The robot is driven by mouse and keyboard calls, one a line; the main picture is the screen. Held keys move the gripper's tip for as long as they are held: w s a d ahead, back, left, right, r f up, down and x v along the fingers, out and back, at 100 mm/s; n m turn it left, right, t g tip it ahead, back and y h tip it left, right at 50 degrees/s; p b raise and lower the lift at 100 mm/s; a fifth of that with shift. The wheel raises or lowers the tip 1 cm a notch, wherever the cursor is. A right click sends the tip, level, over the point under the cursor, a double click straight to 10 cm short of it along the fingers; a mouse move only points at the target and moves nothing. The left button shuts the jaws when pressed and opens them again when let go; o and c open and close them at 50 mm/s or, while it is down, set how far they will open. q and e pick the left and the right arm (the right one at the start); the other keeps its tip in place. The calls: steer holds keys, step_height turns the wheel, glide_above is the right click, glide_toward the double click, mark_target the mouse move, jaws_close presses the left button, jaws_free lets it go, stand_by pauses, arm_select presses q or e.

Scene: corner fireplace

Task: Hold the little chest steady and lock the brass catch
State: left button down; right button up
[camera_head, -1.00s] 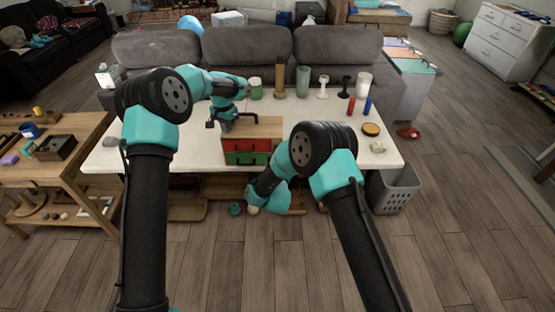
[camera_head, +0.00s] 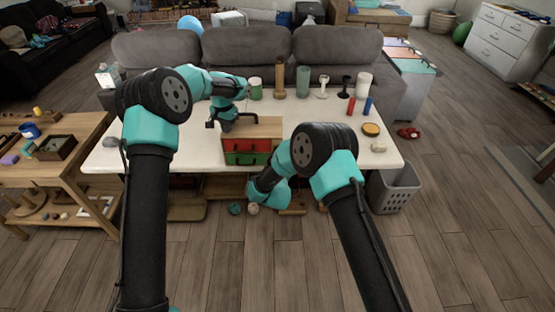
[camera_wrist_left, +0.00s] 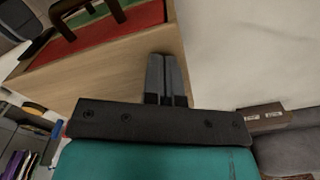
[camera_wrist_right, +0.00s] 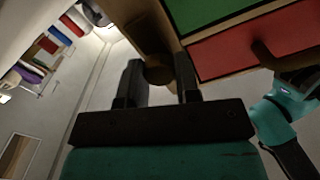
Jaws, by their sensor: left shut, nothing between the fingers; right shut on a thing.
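The little chest (camera_head: 266,130) stands on the white table, with a red drawer (camera_head: 240,145) above a green drawer (camera_head: 242,159) in its front. My left gripper (camera_wrist_left: 167,76) is shut and empty. Its fingertips lie over a plain wooden panel of the chest in the left wrist view; I cannot tell whether they touch it. In the head view my right arm hides that gripper's fingertips and the knob.
The white table (camera_head: 330,145) holds a wooden cylinder (camera_head: 279,78), a green glass (camera_head: 303,82) and red and blue cylinders at its right. A grey sofa (camera_head: 245,48) stands behind. A grey basket (camera_head: 397,190) is by the right end. A wooden side table (camera_head: 85,150) stands left.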

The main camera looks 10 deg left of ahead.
arm_select(q)
steer(key=shift+s+f, duration=0.1)
steer(key=shift+f, duration=0.3)
arm_select(e)
steer(key=shift+n, duration=9)
steer(key=o, duration=0.9)
steer(key=shift+a, duration=0.1)
